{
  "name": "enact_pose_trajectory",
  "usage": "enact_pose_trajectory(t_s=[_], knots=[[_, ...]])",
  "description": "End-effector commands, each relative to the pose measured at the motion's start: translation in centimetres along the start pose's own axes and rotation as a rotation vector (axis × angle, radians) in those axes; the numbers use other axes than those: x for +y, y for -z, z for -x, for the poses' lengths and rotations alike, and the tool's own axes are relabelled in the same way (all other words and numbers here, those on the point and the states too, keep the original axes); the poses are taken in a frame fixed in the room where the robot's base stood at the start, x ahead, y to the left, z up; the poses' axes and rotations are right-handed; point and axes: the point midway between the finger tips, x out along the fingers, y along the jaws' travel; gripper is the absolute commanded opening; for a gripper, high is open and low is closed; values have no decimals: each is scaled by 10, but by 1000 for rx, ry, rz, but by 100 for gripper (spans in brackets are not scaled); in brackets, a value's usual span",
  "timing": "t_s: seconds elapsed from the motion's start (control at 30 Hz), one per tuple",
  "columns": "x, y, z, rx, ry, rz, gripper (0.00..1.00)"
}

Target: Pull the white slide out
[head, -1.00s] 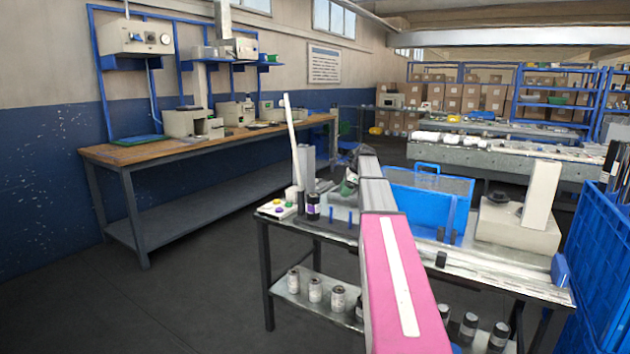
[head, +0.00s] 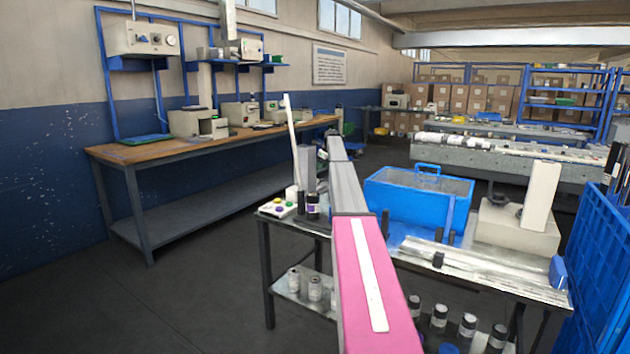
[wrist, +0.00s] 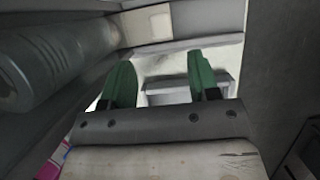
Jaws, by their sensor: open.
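In the wrist view my gripper (wrist: 162,84) has its two green fingers spread apart. A pale grey-white block (wrist: 186,87) shows between and just beyond the fingertips, nearer the right finger. Whether the fingers touch it, and whether it is the white slide, I cannot tell. In the head view my pink and grey arm reaches over the metal table (head: 480,280), and the gripper is hidden at its far end. The white slide is not clearly identifiable in the head view.
A tall white rod (head: 292,140) rises near the arm. A blue crate (head: 598,250) is at right. In the wrist view a grey roller-like cylinder (wrist: 55,60) lies left.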

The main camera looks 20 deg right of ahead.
Motion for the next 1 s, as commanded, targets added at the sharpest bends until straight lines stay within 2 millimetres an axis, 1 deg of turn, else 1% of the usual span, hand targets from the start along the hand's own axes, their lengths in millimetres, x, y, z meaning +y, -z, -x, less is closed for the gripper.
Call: enact_pose_trajectory(t_s=[0.03,0.4,0.5,0.6,0.83,0.87,0.9,0.97,1.0], knots=[[0,0,-9,1,-1,0,55],[-1,0,-72,1,-1,1,55],[0,0,-82,0,0,1,55],[0,0,-87,0,0,2,55],[0,0,-88,0,0,2,55],[0,0,-88,0,0,2,49],[0,0,-88,0,0,2,36],[0,0,-88,0,0,2,16],[0,0,-88,0,0,2,3]])
